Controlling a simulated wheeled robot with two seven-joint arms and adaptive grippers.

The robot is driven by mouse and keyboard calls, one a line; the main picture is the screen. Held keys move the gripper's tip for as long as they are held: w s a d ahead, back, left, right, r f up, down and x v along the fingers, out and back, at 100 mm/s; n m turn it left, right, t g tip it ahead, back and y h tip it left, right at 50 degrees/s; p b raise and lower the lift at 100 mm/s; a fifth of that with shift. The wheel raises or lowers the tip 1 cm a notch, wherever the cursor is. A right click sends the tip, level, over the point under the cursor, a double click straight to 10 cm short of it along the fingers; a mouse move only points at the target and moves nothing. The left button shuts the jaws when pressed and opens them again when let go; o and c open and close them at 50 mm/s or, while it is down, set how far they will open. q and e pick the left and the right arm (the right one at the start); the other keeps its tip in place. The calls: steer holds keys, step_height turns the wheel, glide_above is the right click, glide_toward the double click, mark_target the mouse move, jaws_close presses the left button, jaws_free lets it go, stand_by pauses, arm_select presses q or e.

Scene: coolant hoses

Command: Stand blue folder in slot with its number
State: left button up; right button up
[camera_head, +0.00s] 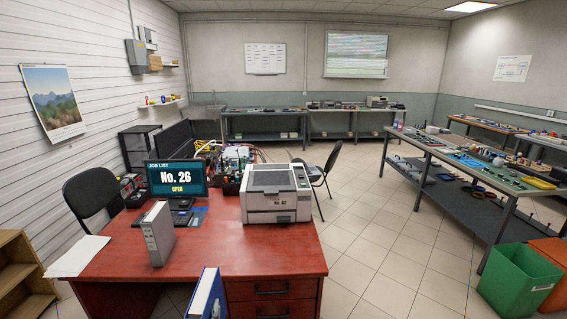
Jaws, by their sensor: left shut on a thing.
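The blue folder (204,294) is upright at the bottom edge of the head view, in front of the red desk (120,262). My right gripper is not in view. A grey folder (158,235) stands upright on the desk. I cannot make out a numbered slot.
A printer (275,193) takes the desk's right side. White paper (78,256) lies at its left edge. Black chairs (94,195) stand around it, a wooden shelf (22,275) at left. Green (518,283) and orange bins stand at right. Tiled floor is clear between desk and right workbench.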

arm_select(q)
steer(key=shift+s+f, duration=0.95)
steer(key=shift+f, duration=0.3)
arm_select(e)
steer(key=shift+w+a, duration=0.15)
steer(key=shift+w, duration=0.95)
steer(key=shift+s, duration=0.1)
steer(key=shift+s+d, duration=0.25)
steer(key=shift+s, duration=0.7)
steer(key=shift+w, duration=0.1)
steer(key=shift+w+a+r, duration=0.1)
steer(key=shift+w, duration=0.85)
